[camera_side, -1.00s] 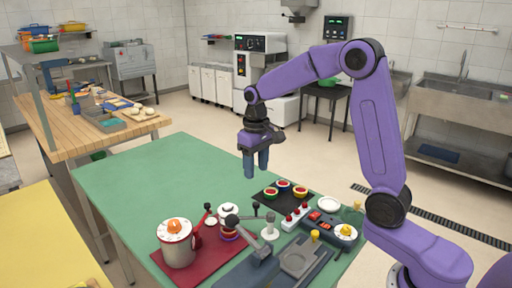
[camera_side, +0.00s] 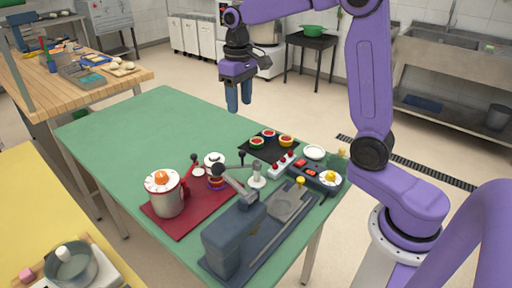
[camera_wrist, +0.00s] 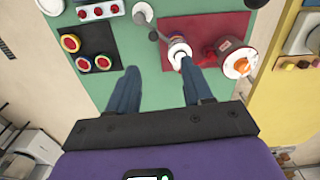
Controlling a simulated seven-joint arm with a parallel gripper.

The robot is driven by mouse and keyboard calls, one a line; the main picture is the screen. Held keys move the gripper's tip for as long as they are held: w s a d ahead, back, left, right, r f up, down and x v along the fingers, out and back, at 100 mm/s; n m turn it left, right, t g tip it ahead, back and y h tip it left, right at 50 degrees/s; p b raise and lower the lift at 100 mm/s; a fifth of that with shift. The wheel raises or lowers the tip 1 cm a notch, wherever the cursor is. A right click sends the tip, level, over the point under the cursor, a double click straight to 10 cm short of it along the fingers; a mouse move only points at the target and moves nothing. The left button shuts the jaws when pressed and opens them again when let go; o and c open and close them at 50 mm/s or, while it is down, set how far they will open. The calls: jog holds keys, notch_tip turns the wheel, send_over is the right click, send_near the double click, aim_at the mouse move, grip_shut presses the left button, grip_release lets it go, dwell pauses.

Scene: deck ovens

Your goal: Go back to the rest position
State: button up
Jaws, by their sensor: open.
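My gripper (camera_side: 239,97) is above the far part of the green table (camera_side: 130,130) in the side view, pointing down. Its two blue fingers are apart with nothing between them. In the wrist view my gripper (camera_wrist: 155,85) also shows spread and empty, with the green tabletop below. The fingers stay well above the table and touch nothing there.
A red mat (camera_side: 190,222) holds a white pot (camera_side: 166,197) with an orange top. A black mat (camera_side: 262,151) carries several coloured round pieces. A dark blue-grey machine (camera_side: 233,240) stands at the front. The table's left and far parts are clear.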

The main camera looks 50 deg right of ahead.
jog(key=s+a+f+n, duration=0.1)
jog(key=s+a+n, duration=0.2)
jog(key=s, duration=0.4)
jog(key=s+a+f+n, duration=0.2)
jog(key=s+a+n, duration=0.15)
jog(key=s, duration=0.35)
jog(key=s+d+f+n, duration=0.1)
jog(key=s+f+n, duration=0.1)
jog(key=s, duration=0.6)
jog(key=s+f+n, duration=0.1)
jog(key=s+n, duration=0.2)
jog(key=s, duration=0.5)
jog(key=shift+s+d+f, duration=0.2)
jog(key=shift+d+f, duration=0.15)
jog(key=shift+f, duration=0.05)
